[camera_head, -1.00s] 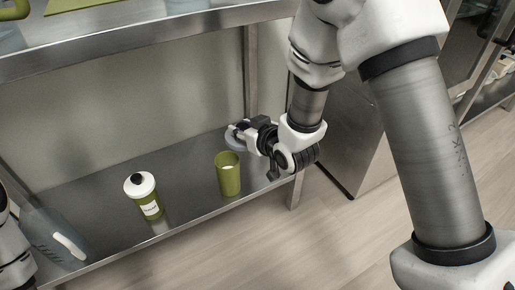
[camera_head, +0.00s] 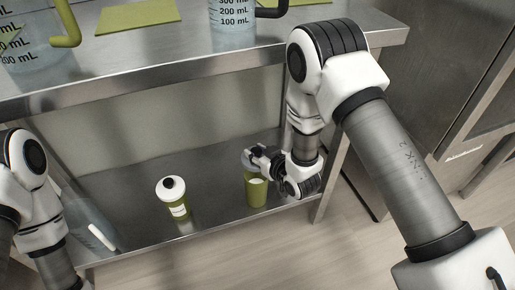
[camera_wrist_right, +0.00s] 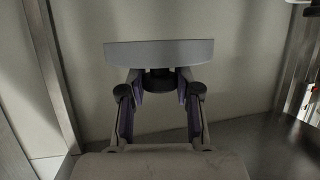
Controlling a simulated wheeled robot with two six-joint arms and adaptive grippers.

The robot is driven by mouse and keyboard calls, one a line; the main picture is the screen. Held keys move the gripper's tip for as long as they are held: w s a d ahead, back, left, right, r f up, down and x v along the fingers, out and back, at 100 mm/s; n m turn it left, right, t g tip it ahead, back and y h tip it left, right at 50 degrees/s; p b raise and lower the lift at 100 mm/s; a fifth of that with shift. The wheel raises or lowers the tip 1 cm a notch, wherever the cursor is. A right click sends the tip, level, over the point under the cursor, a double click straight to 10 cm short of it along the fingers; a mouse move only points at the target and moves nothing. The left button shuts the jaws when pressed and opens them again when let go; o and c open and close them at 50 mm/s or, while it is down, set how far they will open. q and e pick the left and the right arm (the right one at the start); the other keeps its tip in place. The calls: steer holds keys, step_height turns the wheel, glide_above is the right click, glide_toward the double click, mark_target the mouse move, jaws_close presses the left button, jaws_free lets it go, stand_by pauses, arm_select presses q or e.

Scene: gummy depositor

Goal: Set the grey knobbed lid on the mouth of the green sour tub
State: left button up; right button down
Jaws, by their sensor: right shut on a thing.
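The grey lid (camera_head: 247,159) is held by its knob in my right gripper (camera_head: 259,157). The right wrist view shows the lid (camera_wrist_right: 160,53) as a wide grey disc seen nearly edge-on, its dark knob (camera_wrist_right: 159,80) between the two fingers (camera_wrist_right: 159,88). The green tub (camera_head: 257,194) stands upright and open on the lower shelf, something pale showing inside. In the head view the lid appears just above and behind the tub's mouth, partly hidden by the gripper; the exact gap is hard to tell. My left gripper is out of view.
A second green tub (camera_head: 177,204) with a white, black-knobbed lid and a label stands to the left on the lower shelf (camera_head: 130,185). A clear container (camera_head: 92,222) is further left. The upper shelf edge (camera_head: 150,85) overhangs; a shelf post stands behind my right arm.

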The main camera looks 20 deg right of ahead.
mark_target(257, 166)
steer(key=shift+r, duration=0.1)
steer(key=shift+f+b, duration=1.65)
steer(key=shift+f, duration=1.5)
steer(key=shift+f, duration=0.1)
steer(key=shift+f+b, duration=0.3)
steer(key=shift+f, duration=0.1)
steer(key=c, duration=0.7)
jaws_free()
steer(key=shift+s, duration=0.1)
